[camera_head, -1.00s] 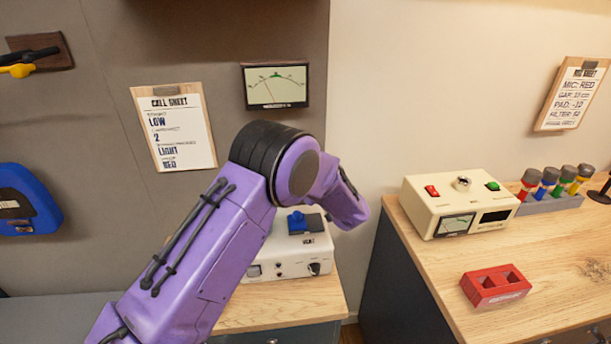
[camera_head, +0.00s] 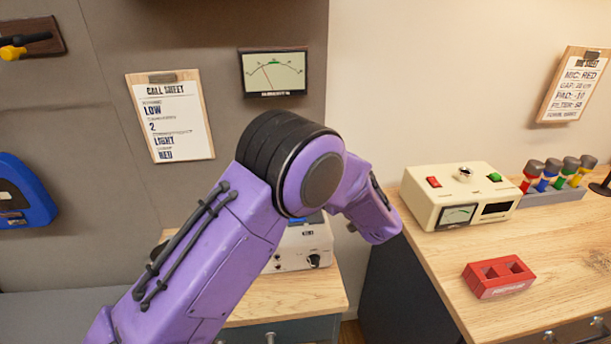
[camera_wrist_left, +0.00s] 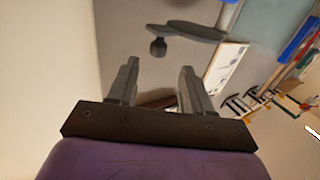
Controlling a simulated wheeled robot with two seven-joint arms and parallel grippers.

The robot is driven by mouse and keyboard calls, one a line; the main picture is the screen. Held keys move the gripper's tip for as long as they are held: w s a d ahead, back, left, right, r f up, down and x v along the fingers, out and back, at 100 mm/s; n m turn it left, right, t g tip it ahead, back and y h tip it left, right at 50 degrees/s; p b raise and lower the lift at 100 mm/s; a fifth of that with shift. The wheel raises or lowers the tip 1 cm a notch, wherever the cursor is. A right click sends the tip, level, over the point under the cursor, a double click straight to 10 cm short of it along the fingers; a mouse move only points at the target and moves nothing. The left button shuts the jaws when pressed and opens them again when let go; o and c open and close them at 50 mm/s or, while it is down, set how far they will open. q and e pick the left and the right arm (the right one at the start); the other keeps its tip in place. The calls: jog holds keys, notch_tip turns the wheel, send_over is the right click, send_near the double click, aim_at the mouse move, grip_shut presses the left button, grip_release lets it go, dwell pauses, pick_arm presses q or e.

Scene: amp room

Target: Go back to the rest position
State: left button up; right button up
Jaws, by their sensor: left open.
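My left arm, purple with black bands, comes in from the lower left of the head view and bends at its joint in front of the white box. Its gripper is hidden in the head view. In the left wrist view my left gripper (camera_wrist_left: 157,85) is open, its two grey fingers apart with nothing between them. My right gripper is in neither view. The white box (camera_head: 305,245) with a knob stands on the left wooden bench (camera_head: 300,290), partly covered by my left arm.
A cream meter box (camera_head: 459,196), a red two-hole block (camera_head: 498,277) and a rack of coloured tubes (camera_head: 553,198) stand on the right bench (camera_head: 560,250). A call sheet (camera_head: 170,115) and a meter (camera_head: 273,72) hang on the wall. A gap separates the benches.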

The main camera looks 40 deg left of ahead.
pick_arm(q)
jog(key=shift+v, duration=0.8)
